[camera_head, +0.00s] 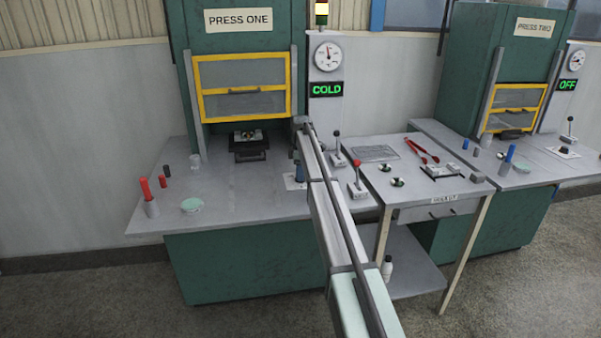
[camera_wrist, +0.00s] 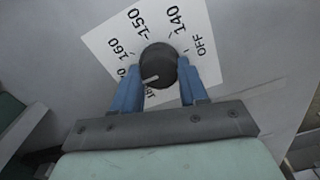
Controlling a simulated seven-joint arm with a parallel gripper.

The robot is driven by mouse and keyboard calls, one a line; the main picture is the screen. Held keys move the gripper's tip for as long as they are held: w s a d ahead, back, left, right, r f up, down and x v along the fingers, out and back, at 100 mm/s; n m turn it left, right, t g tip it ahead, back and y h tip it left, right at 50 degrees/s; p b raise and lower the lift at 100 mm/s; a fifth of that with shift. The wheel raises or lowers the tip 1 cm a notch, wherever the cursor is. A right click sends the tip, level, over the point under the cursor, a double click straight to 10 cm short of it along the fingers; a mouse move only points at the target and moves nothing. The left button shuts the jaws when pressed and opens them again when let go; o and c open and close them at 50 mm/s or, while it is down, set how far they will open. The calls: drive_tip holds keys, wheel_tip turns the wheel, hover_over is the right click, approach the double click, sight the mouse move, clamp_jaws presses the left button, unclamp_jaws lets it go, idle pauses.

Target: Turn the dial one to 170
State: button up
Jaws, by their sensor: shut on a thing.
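Dial one is a dark round knob (camera_wrist: 158,60) on a white plate marked OFF, 140, 150, 160 and further numbers partly covered by my fingers. My gripper (camera_wrist: 159,68) has its two blue fingers shut on either side of the knob. The knob's pale pointer slants to the lower left in the wrist view, near the partly hidden numbers past 160; its exact reading cannot be told. In the head view my gripper (camera_head: 299,172) is down at the white dial plate (camera_head: 290,184) on press one's bench; the knob is hidden there.
Press one (camera_head: 225,40) has a yellow-framed guard (camera_head: 242,58), a gauge (camera_head: 327,57) and a green COLD display (camera_head: 326,90). A red-knobbed lever (camera_head: 357,175) stands close right of my gripper. Red-handled items (camera_head: 147,190) and a pale green dish (camera_head: 192,205) are left.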

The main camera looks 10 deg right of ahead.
drive_tip(key=o, duration=1.1)
drive_tip(key=shift+c, duration=0.2)
wheel_tip(320, 180, up, 14)
drive_tip(key=shift+f, duration=0.1)
